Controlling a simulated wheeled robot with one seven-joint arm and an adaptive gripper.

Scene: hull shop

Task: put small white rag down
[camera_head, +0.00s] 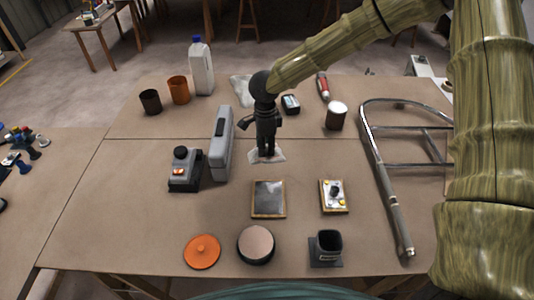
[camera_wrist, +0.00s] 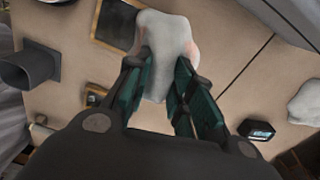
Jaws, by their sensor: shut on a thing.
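My gripper (camera_head: 266,147) points straight down over the middle of the table (camera_head: 110,205). It is shut on a small white rag (camera_head: 273,157), which bunches between the fingertips and spreads out just below them. In the wrist view the rag (camera_wrist: 166,30) shows between my two fingers (camera_wrist: 163,62). It is at or very close to the tabletop; I cannot tell whether it touches. A second white cloth (camera_head: 241,91) lies farther back, partly hidden behind my arm; it also shows in the wrist view (camera_wrist: 306,102).
A grey case (camera_head: 220,145) stands just left of my gripper. A dark framed plate (camera_head: 269,198) lies in front of the rag. A small dark device (camera_head: 291,104) and a can (camera_head: 337,116) are behind right. A metal tube frame (camera_head: 386,190) lies right. Bare table lies right of the rag.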

